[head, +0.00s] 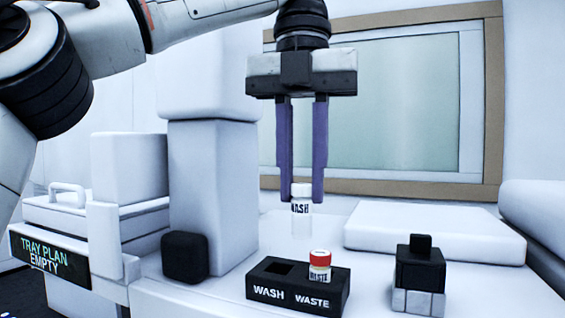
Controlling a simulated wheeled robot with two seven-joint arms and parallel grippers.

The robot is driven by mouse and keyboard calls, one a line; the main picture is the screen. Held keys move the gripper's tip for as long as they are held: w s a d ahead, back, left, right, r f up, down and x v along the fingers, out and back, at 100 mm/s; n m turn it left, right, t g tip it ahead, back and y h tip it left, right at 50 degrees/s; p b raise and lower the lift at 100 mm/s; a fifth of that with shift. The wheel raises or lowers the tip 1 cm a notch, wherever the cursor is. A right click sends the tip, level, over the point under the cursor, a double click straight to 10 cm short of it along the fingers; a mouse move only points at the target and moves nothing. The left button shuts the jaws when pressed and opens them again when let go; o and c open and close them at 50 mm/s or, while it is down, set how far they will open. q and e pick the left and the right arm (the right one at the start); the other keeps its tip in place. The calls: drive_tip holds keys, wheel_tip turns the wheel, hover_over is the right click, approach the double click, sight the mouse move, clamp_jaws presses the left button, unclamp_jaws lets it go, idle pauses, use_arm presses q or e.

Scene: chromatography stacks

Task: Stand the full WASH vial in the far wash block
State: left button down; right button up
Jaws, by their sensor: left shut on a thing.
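My left gripper (303,197) points down and is shut on the WASH vial (301,222), a clear upright vial with a white cap and a WASH label. The vial hangs in the air above and behind the black block (262,292), which is marked WASH and WASTE. The block's square WASH slot (278,267) on the left is empty. A red-capped WASTE vial (320,266) stands in its right side. No second wash block can be made out. My right gripper is not in view.
A black-topped device (420,266) stands right of the block, before a low white slab (435,232). A white column (212,195) and a black cube (185,257) stand left. A sign (48,262) reads TRAY PLAN EMPTY. Bench around the block is mostly clear.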

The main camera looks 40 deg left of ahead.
use_arm(q)
drive_tip(key=shift+w+a+f, duration=0.1)
drive_tip(key=shift+a+f, duration=0.8)
drive_tip(key=shift+f, duration=0.2)
drive_tip(key=shift+a+f, duration=0.9)
drive_tip(key=shift+f, duration=0.2)
drive_tip(key=shift+f+b, duration=0.55)
drive_tip(key=shift+f, duration=0.7)
drive_tip(key=shift+f, duration=0.2)
drive_tip(key=shift+f, duration=0.4)
